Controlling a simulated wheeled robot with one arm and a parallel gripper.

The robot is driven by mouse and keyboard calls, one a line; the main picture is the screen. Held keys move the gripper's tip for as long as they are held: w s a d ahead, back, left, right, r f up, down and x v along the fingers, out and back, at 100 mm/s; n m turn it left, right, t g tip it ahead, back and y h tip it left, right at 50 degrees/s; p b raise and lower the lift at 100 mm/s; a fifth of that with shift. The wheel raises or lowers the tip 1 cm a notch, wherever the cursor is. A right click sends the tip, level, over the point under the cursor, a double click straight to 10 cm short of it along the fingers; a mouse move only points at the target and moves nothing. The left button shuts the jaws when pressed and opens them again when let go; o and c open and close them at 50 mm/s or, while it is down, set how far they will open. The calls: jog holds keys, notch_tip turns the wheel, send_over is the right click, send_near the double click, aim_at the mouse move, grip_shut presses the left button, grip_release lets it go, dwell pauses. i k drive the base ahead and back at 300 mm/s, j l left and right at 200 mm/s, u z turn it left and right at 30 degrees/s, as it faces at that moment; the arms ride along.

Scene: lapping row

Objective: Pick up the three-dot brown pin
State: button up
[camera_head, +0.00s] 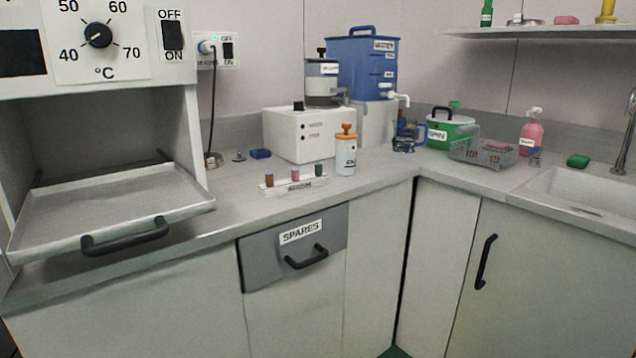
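A small brown pin (269,180) stands upright at the left end of a low white labelled rack (293,187) on the counter. A pink pin (294,173) stands in the middle of the rack and a dark green pin (318,169) at its right end. The pins are too small to show any dots. Several small pieces also lie in a grey wire basket (483,152) at the right, too small to make out. My gripper is not in view.
A white bottle with an orange top (346,155) stands just right of the rack. Behind are a white machine (300,135) and a blue tank (362,65). A tray (110,200) juts out of the oven at left. A grey SPARES drawer (262,262) below is shut. Counter in front of the rack is clear.

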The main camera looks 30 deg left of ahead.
aim_at(269, 180)
jog(key=u, duration=1.6)
